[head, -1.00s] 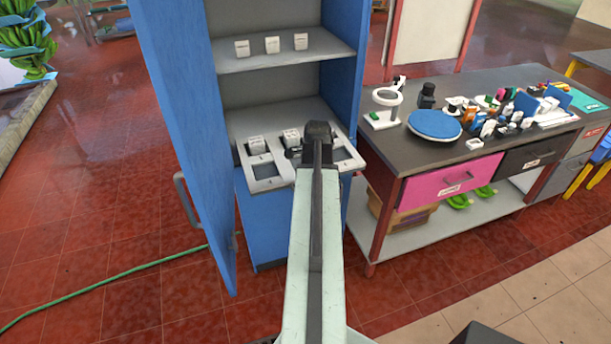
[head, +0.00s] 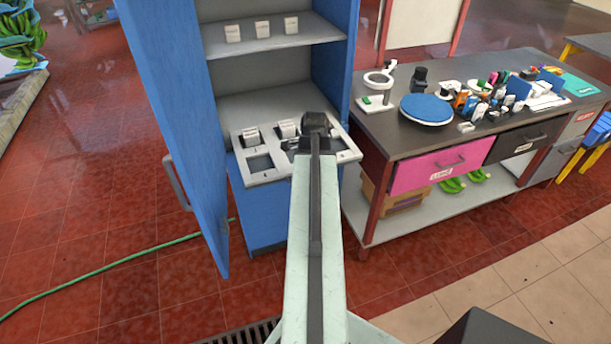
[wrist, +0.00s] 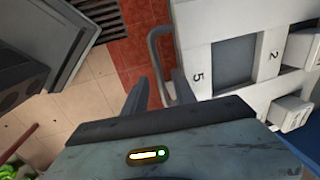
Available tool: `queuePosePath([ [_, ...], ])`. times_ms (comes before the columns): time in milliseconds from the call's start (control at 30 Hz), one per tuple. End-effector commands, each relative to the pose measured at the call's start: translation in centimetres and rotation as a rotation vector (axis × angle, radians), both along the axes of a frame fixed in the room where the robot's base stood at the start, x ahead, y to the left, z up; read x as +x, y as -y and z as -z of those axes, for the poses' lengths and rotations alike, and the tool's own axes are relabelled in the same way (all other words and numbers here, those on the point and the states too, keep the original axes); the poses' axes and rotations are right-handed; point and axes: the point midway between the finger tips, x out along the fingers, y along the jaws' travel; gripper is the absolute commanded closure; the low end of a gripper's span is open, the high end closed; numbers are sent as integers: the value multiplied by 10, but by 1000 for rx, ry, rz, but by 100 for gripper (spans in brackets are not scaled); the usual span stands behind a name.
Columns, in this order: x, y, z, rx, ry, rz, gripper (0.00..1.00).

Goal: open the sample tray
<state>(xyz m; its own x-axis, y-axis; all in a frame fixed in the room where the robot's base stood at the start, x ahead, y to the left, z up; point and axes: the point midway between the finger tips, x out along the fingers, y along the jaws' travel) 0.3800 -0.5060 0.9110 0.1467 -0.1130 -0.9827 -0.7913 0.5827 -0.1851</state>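The sample tray (head: 251,181) is a pale grey tray with numbered square openings at the lower shelf of the blue cabinet. It sticks out past the cabinet's front. White sample blocks (head: 253,138) stand in its back row. In the wrist view the tray (wrist: 198,55) shows the numbers 5 and 2, and its grey curved handle (wrist: 156,52) lies between the two dark fingers of my gripper (wrist: 160,84). In the head view my arm covers the handle and the tray's front middle.
The blue cabinet door (head: 178,125) stands open on the left. The upper shelf (head: 270,43) holds three white blocks. A workbench (head: 385,138) with drawers and many small items stands close on the right. A green hose (head: 110,262) lies on the floor.

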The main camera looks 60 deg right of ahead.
Motion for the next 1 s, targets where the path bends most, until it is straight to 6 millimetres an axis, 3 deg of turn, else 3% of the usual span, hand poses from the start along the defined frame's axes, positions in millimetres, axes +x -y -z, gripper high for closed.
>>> queuePosePath([
  [333, 1, -3, -9, 3, 2, -4, 68],
  [733, -7, -10, -74, 1, 1, -3, 68],
  [1000, -8, -10, -77, 1, 1, -3, 68],
])
